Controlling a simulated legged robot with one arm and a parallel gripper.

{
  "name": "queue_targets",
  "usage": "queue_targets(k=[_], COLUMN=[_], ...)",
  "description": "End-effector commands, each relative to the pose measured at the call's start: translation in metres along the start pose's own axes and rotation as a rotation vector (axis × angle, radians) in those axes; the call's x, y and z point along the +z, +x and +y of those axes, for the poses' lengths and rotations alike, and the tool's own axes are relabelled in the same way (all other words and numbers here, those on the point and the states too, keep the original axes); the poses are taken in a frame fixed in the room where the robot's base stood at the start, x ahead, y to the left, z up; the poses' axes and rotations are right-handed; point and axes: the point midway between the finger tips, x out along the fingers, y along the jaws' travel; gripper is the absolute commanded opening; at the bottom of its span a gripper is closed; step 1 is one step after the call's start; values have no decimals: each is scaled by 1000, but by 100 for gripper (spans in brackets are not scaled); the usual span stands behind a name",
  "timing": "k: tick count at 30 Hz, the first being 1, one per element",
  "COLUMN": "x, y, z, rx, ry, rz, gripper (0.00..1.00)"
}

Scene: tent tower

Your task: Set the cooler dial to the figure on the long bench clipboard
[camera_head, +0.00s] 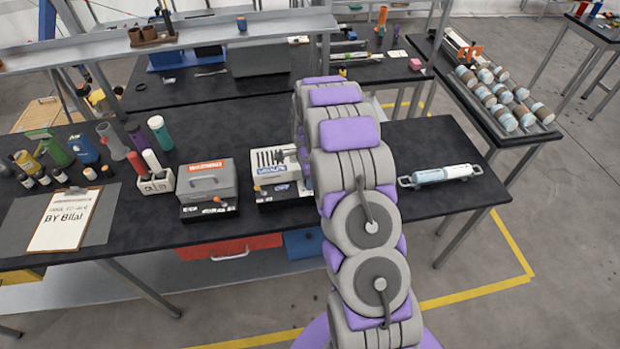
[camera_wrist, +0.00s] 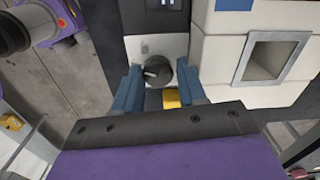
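A dark round dial (camera_wrist: 158,71) with a light pointer mark sits on a pale panel in the wrist view. The fingers of my gripper (camera_wrist: 158,78) stand on either side of it, open, with a gap on each side. In the head view a clipboard (camera_head: 66,218) lies at the left end of the long bench. Its sheet ends in "BY Bilal"; the line above is too small to read surely. A white unit with slots and a blue label (camera_head: 272,168) stands beside my arm, which hides part of it. I cannot tell surely whether this unit carries the dial.
A grey box unit (camera_head: 207,183) stands left of the white unit. Bottles and a white holder (camera_head: 155,182) stand further left. A white-blue tube with handles (camera_head: 440,175) lies at the bench's right. In the wrist view a white block with a square opening (camera_wrist: 270,56) is close right of my gripper.

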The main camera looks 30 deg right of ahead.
Motion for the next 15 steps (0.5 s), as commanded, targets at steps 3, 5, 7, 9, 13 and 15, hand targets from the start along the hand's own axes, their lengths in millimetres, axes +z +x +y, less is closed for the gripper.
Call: queue_targets(k=[3,5,7,9,13,15], x=[0,-1,-2,-2,-3,-3], y=[0,0,1,1,2,2], z=[-1,-1,-2,-2,-3,-3], rx=[-1,-1,-1,-1,0,0], ry=[-1,-1,-1,-1,-1,-1], rz=[0,0,-1,-2,-2,-1], gripper=[53,59,61,61,61,61])
